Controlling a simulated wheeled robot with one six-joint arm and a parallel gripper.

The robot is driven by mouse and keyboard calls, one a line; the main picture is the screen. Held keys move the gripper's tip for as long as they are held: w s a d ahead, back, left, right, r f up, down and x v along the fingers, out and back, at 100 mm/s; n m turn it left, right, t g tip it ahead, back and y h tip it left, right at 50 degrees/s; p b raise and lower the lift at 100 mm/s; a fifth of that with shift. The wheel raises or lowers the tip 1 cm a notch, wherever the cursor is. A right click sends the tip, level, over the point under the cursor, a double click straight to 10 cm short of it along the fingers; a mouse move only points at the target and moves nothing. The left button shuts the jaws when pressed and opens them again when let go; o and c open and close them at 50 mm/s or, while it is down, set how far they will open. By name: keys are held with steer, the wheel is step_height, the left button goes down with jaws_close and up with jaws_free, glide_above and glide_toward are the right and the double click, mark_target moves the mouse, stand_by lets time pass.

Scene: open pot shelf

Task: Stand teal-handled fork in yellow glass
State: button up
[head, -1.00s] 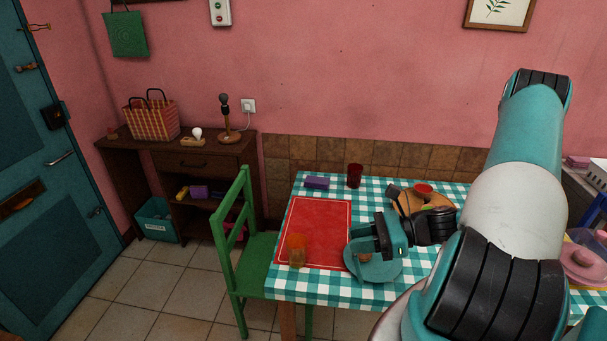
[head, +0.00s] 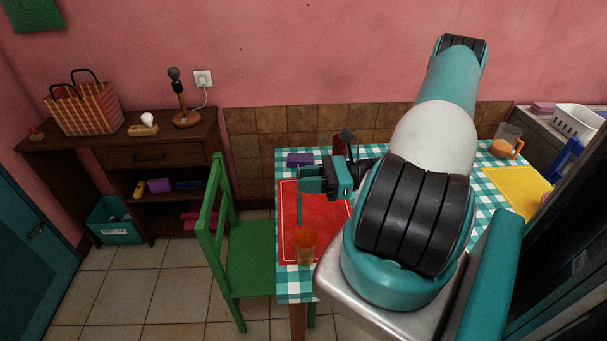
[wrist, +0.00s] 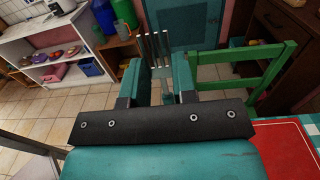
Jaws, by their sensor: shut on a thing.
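My gripper (head: 305,180) is shut on the teal-handled fork (head: 299,209). It holds the fork upright above the red placemat, with the teal handle hanging down. In the wrist view, the fork's metal tines (wrist: 157,47) point up between the two teal fingers of my gripper (wrist: 159,84). The yellow glass (head: 305,250), which looks amber-orange, stands on the near part of the red placemat. It is below and nearer than the fork, and the two look apart. The glass does not show in the wrist view.
The red placemat (head: 289,220) lies on the checked table (head: 290,287). A purple block (head: 299,159) and a dark red glass (head: 339,145) stand at the back. A green chair (head: 247,265) is close at the table's left. My arm hides the table's middle.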

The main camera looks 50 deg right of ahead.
step_height(320, 180, down, 13)
steer(key=d+b, duration=0.1)
steer(key=b, duration=0.9)
steer(key=shift+s+d+f+h, duration=0.15)
steer(key=shift+s+d+h, duration=0.1)
steer(key=shift+s+h, duration=0.05)
steer(key=o, duration=1)
